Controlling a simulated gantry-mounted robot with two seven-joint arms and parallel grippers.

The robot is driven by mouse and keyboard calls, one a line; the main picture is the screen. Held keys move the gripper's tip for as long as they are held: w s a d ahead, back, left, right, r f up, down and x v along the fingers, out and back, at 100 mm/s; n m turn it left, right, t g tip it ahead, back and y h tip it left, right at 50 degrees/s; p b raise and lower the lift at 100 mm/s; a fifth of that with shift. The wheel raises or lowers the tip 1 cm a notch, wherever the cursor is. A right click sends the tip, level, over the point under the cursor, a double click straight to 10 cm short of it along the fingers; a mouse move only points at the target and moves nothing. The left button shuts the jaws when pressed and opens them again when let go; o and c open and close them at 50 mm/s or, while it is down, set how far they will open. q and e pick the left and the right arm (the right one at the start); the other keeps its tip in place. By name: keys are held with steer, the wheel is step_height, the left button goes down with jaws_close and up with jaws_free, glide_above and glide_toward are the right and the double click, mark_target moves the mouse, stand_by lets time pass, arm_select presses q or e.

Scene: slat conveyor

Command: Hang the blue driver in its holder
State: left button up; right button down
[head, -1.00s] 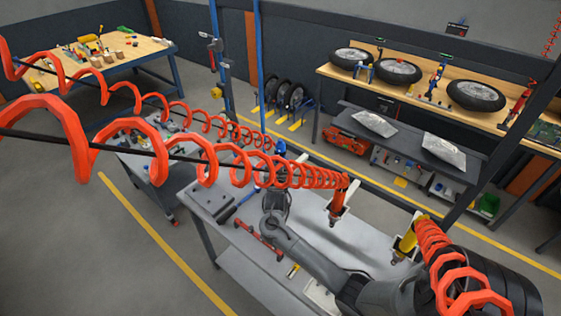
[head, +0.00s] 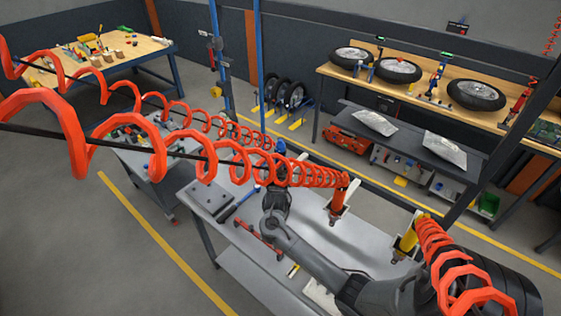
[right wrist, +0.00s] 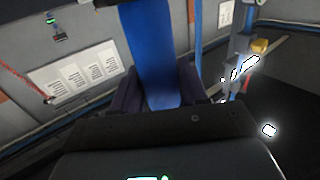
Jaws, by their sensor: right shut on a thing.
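The blue driver (head: 281,147) shows in the head view as a small blue patch just above the red coiled hose. In the right wrist view its blue body (right wrist: 152,55) stands between the two dark fingers of my right gripper (right wrist: 157,85), which is shut on it. In the head view the hose hides the fingers and most of the driver. I cannot make out the driver's own holder, or whether the driver touches it. A red driver (head: 339,199) and a yellow driver (head: 406,241) hang in pale holders to the right. My left gripper is not in view.
Red coiled hoses (head: 130,136) stretch across the head view, in front of my right gripper. The grey workbench (head: 315,238) below carries a red tool (head: 257,239) and a dark plate (head: 207,201). A wooden bench with wheels (head: 477,94) stands behind.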

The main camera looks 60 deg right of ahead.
steer(key=c, duration=0.5)
jaws_free()
steer(key=shift+a+f, duration=0.15)
steer(key=b+v, duration=0.2)
steer(key=v, duration=0.8)
steer(key=shift+a+r, duration=0.2)
steer(key=shift+a, duration=0.05)
steer(key=shift+s+f, duration=0.1)
steer(key=shift+s, duration=0.1)
